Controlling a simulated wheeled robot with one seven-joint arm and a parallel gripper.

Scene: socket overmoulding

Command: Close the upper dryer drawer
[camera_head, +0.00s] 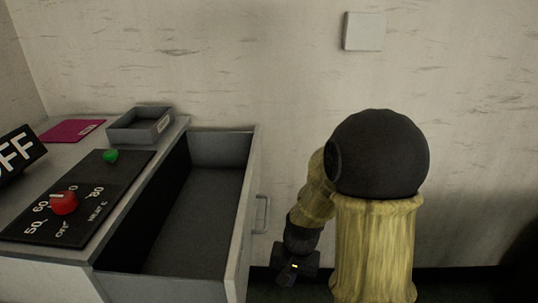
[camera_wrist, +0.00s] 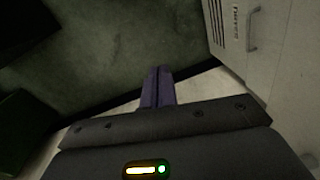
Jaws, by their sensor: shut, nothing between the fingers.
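The upper dryer drawer (camera_head: 246,195) stands pulled out to the right of the dryer body in the head view, and its inside looks empty. Its front panel carries a metal handle (camera_head: 262,214) on the outer side. My gripper (camera_head: 292,272) is low, to the right of the drawer front and apart from it, partly hidden by its own wrist. In the wrist view the two purple fingers of my gripper (camera_wrist: 158,88) are together with nothing between them. A light drawer front (camera_wrist: 270,50) with a handle and lettering shows at the right of the wrist view.
The dryer top holds a black control panel (camera_head: 85,195) with a red knob (camera_head: 64,203) and a green button (camera_head: 110,156). A grey tray (camera_head: 140,126) and a magenta sheet (camera_head: 72,131) lie behind it. A wall stands behind. Dark green floor (camera_wrist: 110,50) is open below.

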